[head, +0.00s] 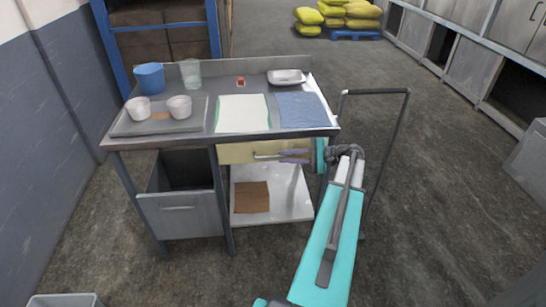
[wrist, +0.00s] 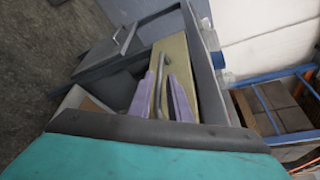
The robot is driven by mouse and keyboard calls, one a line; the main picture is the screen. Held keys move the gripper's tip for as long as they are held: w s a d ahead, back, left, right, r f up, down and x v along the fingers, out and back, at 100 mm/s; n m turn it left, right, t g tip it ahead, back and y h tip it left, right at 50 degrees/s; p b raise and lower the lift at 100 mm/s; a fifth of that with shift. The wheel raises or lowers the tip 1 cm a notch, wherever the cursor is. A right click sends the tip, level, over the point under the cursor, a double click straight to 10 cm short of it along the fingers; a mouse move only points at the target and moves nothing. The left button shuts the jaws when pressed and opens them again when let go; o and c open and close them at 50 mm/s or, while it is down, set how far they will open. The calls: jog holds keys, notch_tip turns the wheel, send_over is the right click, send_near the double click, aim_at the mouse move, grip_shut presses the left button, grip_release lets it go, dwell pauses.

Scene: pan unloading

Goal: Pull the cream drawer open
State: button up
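The cream drawer (head: 234,153) is under the right part of the metal worktop and looks shut, its front flush with the table frame. Its thin metal bar handle (head: 265,156) sticks out from the front. In the wrist view, the cream front (wrist: 175,49) and the handle (wrist: 160,86) show ahead of me. My gripper (head: 281,156) is at the drawer front, at the handle's right end. Its two purple fingers are apart, with the handle bar between them in the wrist view (wrist: 165,78). I cannot tell whether either finger touches the bar.
A grey drawer (head: 181,217) stands open at the lower left. A white lower shelf (head: 293,204) holds a brown square piece. On the worktop are a tray (head: 190,124) with two cups, a blue bucket (head: 150,78) and cloths. A push handle (head: 375,91) rises at right. Floor in front is clear.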

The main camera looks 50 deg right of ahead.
aim_at(273, 157)
jog(key=shift+p+x, duration=0.35)
jog(key=shift+x, duration=2.25)
grip_shut()
jog(key=shift+a, duration=0.15)
